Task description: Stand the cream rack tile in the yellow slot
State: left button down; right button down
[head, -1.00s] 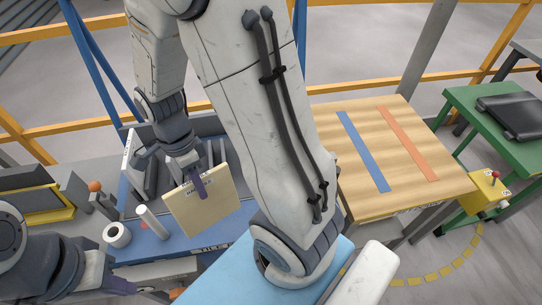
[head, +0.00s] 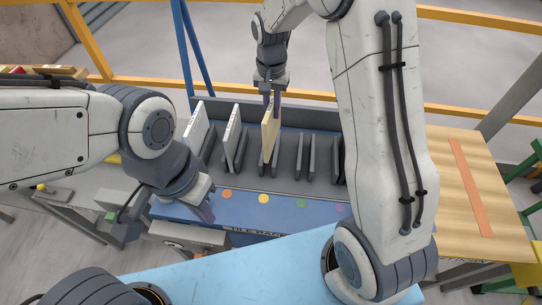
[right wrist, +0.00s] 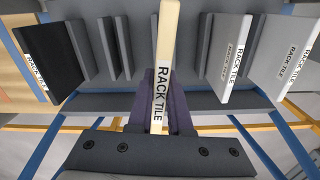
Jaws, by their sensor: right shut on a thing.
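The cream rack tile (head: 270,130) is upright in the grip of my right gripper (head: 274,100), which is shut on its top edge. The tile's lower part is between the dark dividers behind the yellow dot (head: 264,199); I cannot tell whether its bottom touches the rack. In the right wrist view the cream tile (right wrist: 162,70) runs up the middle, with the fingers (right wrist: 160,112) on both sides of it. My left gripper (head: 204,208) is near the rack's front left, apart from the tile; its jaw gap does not show clearly.
Two white tiles (head: 232,135) (head: 196,124) stand in slots to the left. A black tile (right wrist: 48,62) stands in the right wrist view. The blue front ledge (head: 285,220) also carries orange, green and purple dots. My right arm hides the rack's right end.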

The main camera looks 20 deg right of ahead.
jog(key=shift+w+r+n, duration=0.2)
jog(key=shift+w+n, duration=0.3)
jog(key=shift+w, duration=0.1)
jog(key=shift+w+f, duration=0.15)
jog(key=shift+f, duration=0.05)
notch_tip(320, 180, down, 10)
jog(key=p, duration=0.2)
jog(key=shift+r, duration=0.2)
jog(key=shift+f, duration=0.2)
jog(key=c, duration=0.8)
grip_release()
jog(key=shift+c, duration=0.2)
